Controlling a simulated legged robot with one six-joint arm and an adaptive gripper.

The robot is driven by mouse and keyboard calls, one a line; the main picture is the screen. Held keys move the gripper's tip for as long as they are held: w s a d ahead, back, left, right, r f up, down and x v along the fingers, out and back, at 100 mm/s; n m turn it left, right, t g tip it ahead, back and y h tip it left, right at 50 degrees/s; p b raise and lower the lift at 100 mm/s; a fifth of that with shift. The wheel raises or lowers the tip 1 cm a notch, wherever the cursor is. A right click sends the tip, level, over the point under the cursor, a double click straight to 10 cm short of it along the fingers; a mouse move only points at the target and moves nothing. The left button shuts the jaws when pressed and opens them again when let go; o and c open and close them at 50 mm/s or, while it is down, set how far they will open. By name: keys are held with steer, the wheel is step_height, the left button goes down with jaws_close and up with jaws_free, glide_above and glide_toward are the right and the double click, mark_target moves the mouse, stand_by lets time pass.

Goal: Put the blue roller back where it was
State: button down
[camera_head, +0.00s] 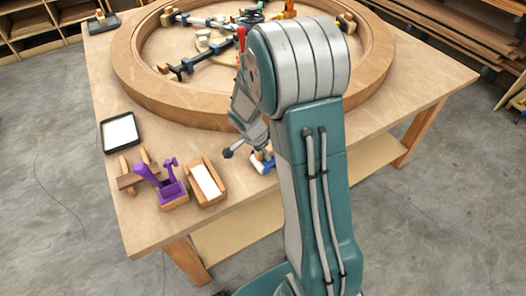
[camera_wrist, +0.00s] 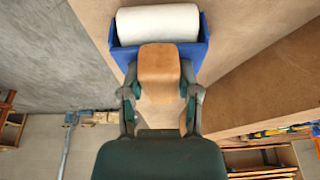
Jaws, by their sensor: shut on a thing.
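The blue roller has a white cylinder in a blue frame and a wooden handle. In the wrist view the blue roller (camera_wrist: 158,25) is ahead of my gripper (camera_wrist: 160,92), whose two fingers are shut on either side of its wooden handle. In the head view the blue roller (camera_head: 262,161) shows only in part, low over the table's front edge area. My arm hides the rest of it and most of my gripper there. I cannot tell whether the roller touches the table.
A large wooden ring (camera_head: 165,98) with clamps inside covers much of the table (camera_head: 115,85). At the front left are a black tray (camera_head: 120,132), purple tools (camera_head: 172,188) in a holder and a wooden box (camera_head: 207,181) with a white inside. Bare tabletop lies between box and roller.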

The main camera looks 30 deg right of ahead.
steer(key=shift+c, duration=1.7)
jaws_free()
steer(key=shift+s+f, duration=0.2)
steer(key=shift+f, duration=0.15)
steer(key=shift+w, duration=0.1)
steer(key=shift+w+r, duration=0.1)
steer(key=shift+r, duration=0.1)
steer(key=v, duration=1.3)
steer(key=s+a+r+n+t+y, duration=0.1)
steer(key=s+a+r+n+t, duration=0.1)
steer(key=s+a+r+n, duration=0.2)
steer(key=s+a+r+n+t+y, duration=0.2)
steer(key=s+r+n, duration=0.6)
steer(key=s+n, duration=0.5)
steer(key=shift+s+a+n+t, duration=0.3)
steer(key=shift+s+a+t, duration=0.4)
steer(key=shift+s+a, duration=0.35)
steer(key=shift+w, duration=0.15)
